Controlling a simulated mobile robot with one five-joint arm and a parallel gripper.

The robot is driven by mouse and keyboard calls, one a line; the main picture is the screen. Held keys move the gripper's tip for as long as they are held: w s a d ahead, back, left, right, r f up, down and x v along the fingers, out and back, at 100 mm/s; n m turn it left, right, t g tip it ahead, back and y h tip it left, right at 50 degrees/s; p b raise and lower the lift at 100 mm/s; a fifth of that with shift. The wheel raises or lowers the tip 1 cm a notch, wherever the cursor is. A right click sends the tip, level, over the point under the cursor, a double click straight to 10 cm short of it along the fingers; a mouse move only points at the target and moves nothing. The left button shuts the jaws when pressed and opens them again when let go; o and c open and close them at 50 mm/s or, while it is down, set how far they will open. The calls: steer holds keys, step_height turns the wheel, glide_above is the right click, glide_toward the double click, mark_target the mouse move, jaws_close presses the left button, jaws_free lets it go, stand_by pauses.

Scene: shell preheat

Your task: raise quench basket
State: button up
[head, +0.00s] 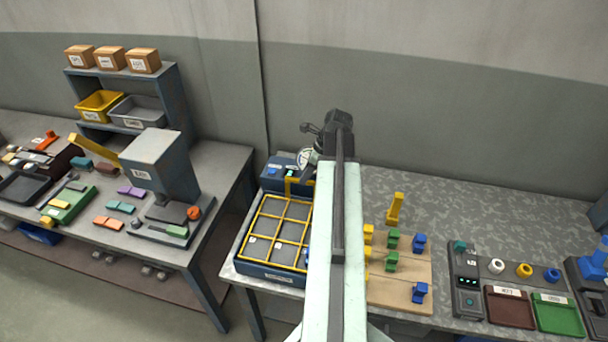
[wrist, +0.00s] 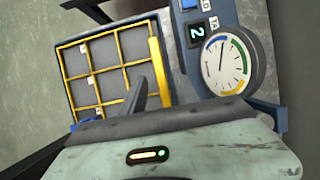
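The quench basket is a yellow wire grid (head: 281,219) in a blue-rimmed tank (head: 270,274) left of my arm in the head view. My arm hides part of its right side. In the wrist view the grid (wrist: 88,73) fills the upper left, and a thick yellow bar (wrist: 157,70), seemingly its handle, stands along its right edge. A dark finger of my gripper (wrist: 140,92) shows close to this bar. I cannot tell whether it touches the bar, or whether the gripper is open. The gripper is not clear in the head view.
Right of my arm, a wooden board (head: 405,272) holds green, blue and yellow pieces. Trays (head: 510,308) stand farther right. Another workbench with a press (head: 160,165) is at left.

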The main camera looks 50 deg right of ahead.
steer(key=p+v, duration=0.4)
steer(key=v, duration=0.2)
steer(key=shift+s+r+p, duration=0.1)
steer(key=shift+r+p, duration=0.15)
steer(key=shift+p, duration=0.15)
steer(key=shift+f, duration=0.15)
steer(key=w+a+f+n+g+b, duration=0.1)
steer(key=w+a+f+n+b, duration=0.3)
steer(key=a, duration=0.6)
steer(key=w+a+n+y, duration=0.1)
steer(key=w+a, duration=0.5)
steer(key=a, duration=0.4)
steer(key=w+a+f+n+g+b, duration=0.1)
steer(key=w+a+f+n+b, duration=0.15)
steer(key=w+a, duration=0.5)
steer(key=s+a+f+n+g+h+b, duration=0.1)
steer(key=s+a+f+n, duration=0.1)
steer(key=a+n, duration=0.7)
steer(key=s+a+f+n+g+h+b, duration=0.1)
steer(key=s+a+n, duration=0.3)
steer(key=a+n, duration=0.5)
steer(key=f+n+h, duration=0.1)
steer(key=n, duration=0.4)
steer(key=shift+a+f+b, duration=0.15)
steer(key=shift+a+b, duration=0.2)
